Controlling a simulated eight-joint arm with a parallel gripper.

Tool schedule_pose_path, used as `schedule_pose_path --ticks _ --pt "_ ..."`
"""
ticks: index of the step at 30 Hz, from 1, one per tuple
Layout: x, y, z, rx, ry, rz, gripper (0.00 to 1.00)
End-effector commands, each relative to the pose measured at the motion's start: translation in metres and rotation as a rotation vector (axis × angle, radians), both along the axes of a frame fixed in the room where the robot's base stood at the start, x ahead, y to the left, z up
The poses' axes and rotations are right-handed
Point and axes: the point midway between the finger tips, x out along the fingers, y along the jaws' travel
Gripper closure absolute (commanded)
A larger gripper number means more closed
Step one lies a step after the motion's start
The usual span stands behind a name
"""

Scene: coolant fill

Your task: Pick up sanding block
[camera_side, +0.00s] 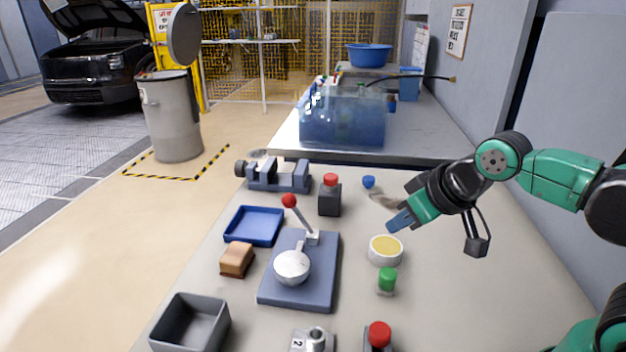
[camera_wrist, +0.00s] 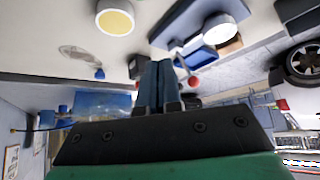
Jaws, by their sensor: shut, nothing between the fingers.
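The sanding block (camera_side: 237,260) is a small brown block on the table, left of the grey-blue plate with the lever. In the wrist view a brown-orange patch (camera_wrist: 229,46) at the upper right, partly hidden behind a white round thing, looks like it. My gripper (camera_side: 399,221) is on the right side of the table, above and beyond the round yellow-topped tub, well away from the block. Its blue fingers (camera_wrist: 158,85) are together with nothing between them.
A blue tray (camera_side: 254,226) lies behind the block and a grey open bin (camera_side: 190,325) in front. The lever plate (camera_side: 299,290) with its silver dome stands between block and gripper. The yellow-topped tub (camera_side: 385,251) and green-capped bottle (camera_side: 387,282) are near the gripper.

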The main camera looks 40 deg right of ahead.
Motion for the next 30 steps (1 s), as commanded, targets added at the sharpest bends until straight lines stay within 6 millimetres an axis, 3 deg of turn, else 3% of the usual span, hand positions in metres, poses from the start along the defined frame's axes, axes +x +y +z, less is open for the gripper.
schedule_pose_path --ticks 13,14,24,30 --pt "0.0001 0.0000 0.0001 0.000 0.000 0.000 1.00" --pt "0.0001 0.0000 0.0001 0.000 0.000 0.000 0.94" --pt "0.0001 0.0000 0.0001 0.000 0.000 0.000 0.00" --pt "0.0000 0.0000 0.0001 0.000 0.000 0.000 0.00"
